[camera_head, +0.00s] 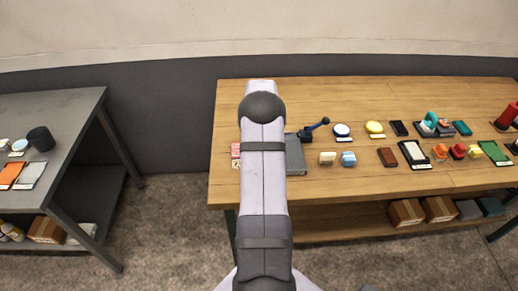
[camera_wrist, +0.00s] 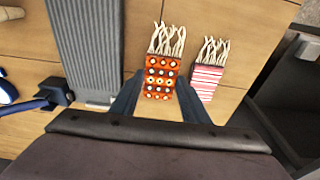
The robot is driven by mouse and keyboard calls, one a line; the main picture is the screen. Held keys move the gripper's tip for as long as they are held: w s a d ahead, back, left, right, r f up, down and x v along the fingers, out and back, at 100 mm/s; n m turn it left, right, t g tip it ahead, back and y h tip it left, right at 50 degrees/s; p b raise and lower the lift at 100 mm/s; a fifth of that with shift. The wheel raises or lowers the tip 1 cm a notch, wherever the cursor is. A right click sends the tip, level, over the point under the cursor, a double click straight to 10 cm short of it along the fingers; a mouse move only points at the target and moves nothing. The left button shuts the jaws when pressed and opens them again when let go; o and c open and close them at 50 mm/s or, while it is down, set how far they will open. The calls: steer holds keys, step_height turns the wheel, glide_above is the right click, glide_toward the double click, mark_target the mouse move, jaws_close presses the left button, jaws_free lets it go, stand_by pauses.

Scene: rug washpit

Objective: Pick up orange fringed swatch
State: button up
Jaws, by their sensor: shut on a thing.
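The orange fringed swatch (camera_wrist: 161,76) has white and dark dots and pale tassels at its far end. It lies between the two fingers of my gripper (camera_wrist: 160,103) in the wrist view, with a finger against each side edge. My gripper is shut on it. Whether the swatch rests on the wood or is slightly raised, I cannot tell. In the head view my arm hides the swatch and the gripper.
A pink striped fringed swatch (camera_wrist: 207,79) lies close to the right in the wrist view. A grey ribbed board (camera_wrist: 88,45) lies to the left. The wooden bench (camera_head: 350,185) carries several tools and blocks further right. A grey table (camera_head: 75,125) stands left, across a gap.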

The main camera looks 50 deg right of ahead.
step_height(320, 180, up, 8)
steer(key=b, duration=0.2)
steer(key=s+d+p, duration=0.2)
steer(key=s+d+f+m+p, duration=0.1)
steer(key=s+p, duration=0.2)
steer(key=s+d+m+p, duration=0.1)
steer(key=s+d+p, duration=0.1)
steer(key=s+p, duration=0.1)
steer(key=shift+d+f, duration=0.3)
steer(key=shift+f, duration=0.1)
steer(key=d, duration=0.1)
steer(key=d+f, duration=0.1)
steer(key=shift+d, duration=0.35)
steer(key=shift+w+d+r+n, duration=0.4)
steer(key=shift+w+d+r, duration=0.2)
steer(key=shift+w, duration=0.05)
steer(key=shift+w+d+r+n, duration=0.3)
steer(key=shift+d+r+n, duration=0.05)
steer(key=shift+r+n, duration=0.25)
steer(key=shift+f, duration=0.1)
